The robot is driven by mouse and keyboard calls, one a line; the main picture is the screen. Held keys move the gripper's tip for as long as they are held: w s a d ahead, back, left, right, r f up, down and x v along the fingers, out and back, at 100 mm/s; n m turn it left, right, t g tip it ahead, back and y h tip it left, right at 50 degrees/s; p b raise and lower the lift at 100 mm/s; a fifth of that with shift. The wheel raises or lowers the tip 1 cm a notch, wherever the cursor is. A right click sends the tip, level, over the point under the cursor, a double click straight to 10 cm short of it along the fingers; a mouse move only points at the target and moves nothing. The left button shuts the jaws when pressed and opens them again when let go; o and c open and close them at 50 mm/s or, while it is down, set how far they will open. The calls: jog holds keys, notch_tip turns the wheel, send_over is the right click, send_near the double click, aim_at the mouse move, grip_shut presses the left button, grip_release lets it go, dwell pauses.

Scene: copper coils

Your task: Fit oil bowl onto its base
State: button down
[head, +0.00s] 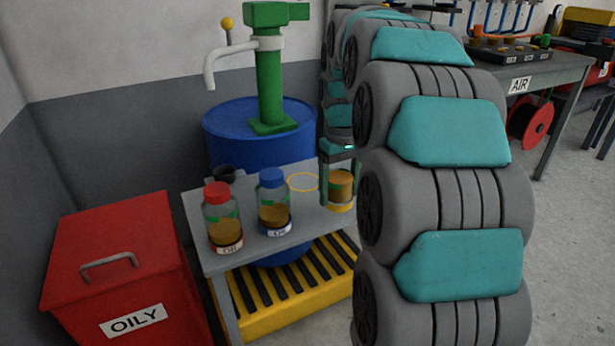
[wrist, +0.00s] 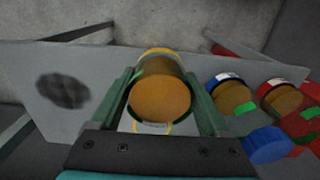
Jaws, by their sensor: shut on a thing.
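The oil bowl (head: 341,184), a short amber cylinder, is between the fingers of my gripper (head: 338,178) at the right side of the small grey table. In the wrist view the round amber end of the bowl (wrist: 160,98) faces the camera, with a green finger on each side of my gripper (wrist: 162,108). My gripper is shut on it. A yellow band (head: 340,207) shows at the bowl's lower end; I cannot tell whether it is part of the bowl or a separate base. A thin yellow ring (head: 303,182) lies on the table beside the bowl.
A red-lidded jar (head: 222,217) and a blue-lidded jar (head: 273,203) stand left of the bowl on the table (head: 205,262). A blue drum (head: 230,135) with a green pump stands behind. A red OILY bin (head: 120,260) is at left.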

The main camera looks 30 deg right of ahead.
jog(key=p, duration=0.2)
send_over(311, 190)
jog(key=shift+w+f, duration=0.1)
jog(key=shift+f, duration=2.25)
jog(key=shift+f, duration=0.15)
grip_release()
